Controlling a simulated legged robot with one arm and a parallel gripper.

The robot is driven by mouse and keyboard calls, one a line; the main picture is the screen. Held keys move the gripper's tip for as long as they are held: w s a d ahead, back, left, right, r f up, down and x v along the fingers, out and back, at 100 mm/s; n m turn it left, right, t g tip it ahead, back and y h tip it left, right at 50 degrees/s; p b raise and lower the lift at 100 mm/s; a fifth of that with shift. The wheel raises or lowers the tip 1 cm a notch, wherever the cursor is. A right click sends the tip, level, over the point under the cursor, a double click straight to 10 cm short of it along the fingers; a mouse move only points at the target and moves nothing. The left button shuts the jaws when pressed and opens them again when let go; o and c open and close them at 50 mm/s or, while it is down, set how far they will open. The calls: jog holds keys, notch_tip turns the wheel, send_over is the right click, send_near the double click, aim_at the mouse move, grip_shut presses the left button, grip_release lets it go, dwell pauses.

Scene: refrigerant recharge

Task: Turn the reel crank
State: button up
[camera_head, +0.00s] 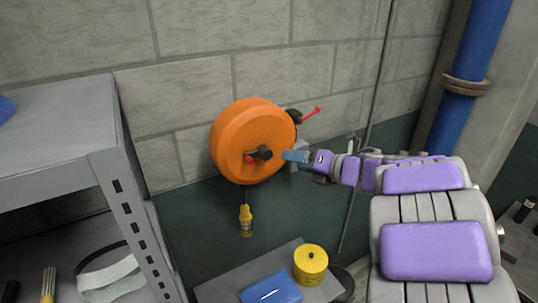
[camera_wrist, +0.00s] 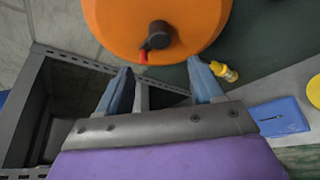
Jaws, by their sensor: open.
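The orange reel (camera_head: 238,125) is mounted on the block wall, and its lower part fills the top of the wrist view (camera_wrist: 110,22). Its crank (camera_head: 262,152) is a dark arm at the middle of the reel's face with a red knob (camera_head: 249,159). In the wrist view the dark crank (camera_wrist: 158,36) shows with a red part (camera_wrist: 143,57) below it. My gripper (camera_head: 290,155) is just right of the crank in the head view. In the wrist view my gripper (camera_wrist: 160,78) has its two blue fingers apart, with nothing held. The crank lies beyond the fingertips, apart from them.
A yellow plug-like piece (camera_head: 246,218) hangs on a cord below the reel. A red-handled valve (camera_head: 308,114) is behind the reel's right side. Below stands a grey table (camera_head: 232,284) with a blue box (camera_head: 271,289) and a yellow canister (camera_head: 311,262). A metal shelf (camera_head: 62,120) stands at left.

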aim_at(268, 156)
jog(key=p+x, duration=0.1)
jog(key=x, duration=1)
jog(key=shift+c, duration=0.5)
jog(key=shift+d, duration=0.1)
jog(key=c, duration=1)
jog(key=shift+o, duration=0.2)
jog(key=shift+f, duration=0.1)
